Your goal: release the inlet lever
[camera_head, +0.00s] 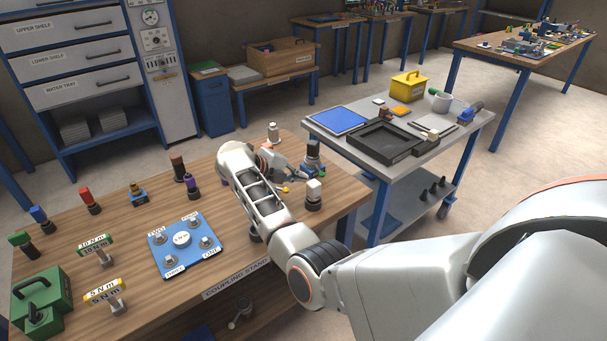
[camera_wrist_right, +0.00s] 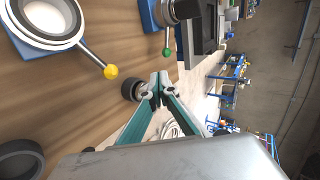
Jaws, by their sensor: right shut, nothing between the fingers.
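A lever with a yellow ball knob (camera_wrist_right: 111,72) sticks out from a round, white-faced fitting (camera_wrist_right: 45,18) in the right wrist view. The knob also shows in the head view (camera_head: 286,188). A shorter lever with a green knob (camera_wrist_right: 167,52) hangs from a blue-based fitting (camera_wrist_right: 150,15). I cannot tell which is the inlet lever, as no label shows. My right gripper (camera_wrist_right: 159,84) is shut and empty, apart from both knobs in the picture. In the head view, my right arm partly hides the fittings around it. My left gripper is out of view.
A dark round part (camera_wrist_right: 132,90) appears close beside the fingertips. The wooden coupling stand (camera_head: 130,215) also holds a blue plate (camera_head: 185,262), torque tools and a green case (camera_head: 38,296). A grey cart (camera_head: 455,135) with trays stands behind to the right.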

